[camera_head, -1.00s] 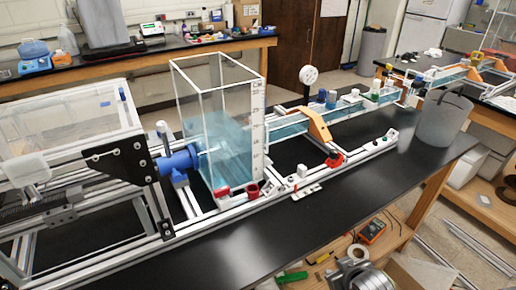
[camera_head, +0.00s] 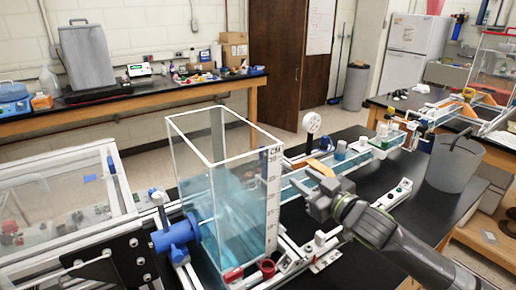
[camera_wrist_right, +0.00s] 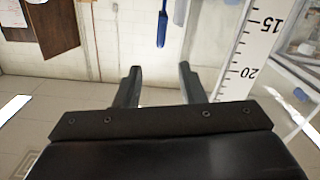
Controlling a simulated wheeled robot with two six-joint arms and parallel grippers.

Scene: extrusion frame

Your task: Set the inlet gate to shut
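My right gripper (camera_head: 318,196) reaches in from the lower right, above the channel just right of the clear tank (camera_head: 214,190). In the right wrist view my right gripper (camera_wrist_right: 160,88) is open, its two fingers apart with nothing between them. The tank holds bluish water and carries a white CM scale (camera_head: 273,200), which also shows in the wrist view (camera_wrist_right: 242,60). A blue fitting (camera_head: 178,238) sits on the tank's left side. A white round wheel (camera_head: 312,122) stands behind the channel. I cannot tell which part is the inlet gate. My left gripper is not in view.
The clear channel (camera_head: 300,185) runs back right, with an orange bracket (camera_head: 321,168) across it. A grey bucket (camera_head: 455,165) stands at the right. Small red and white fittings (camera_head: 268,267) lie at the tank's front base.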

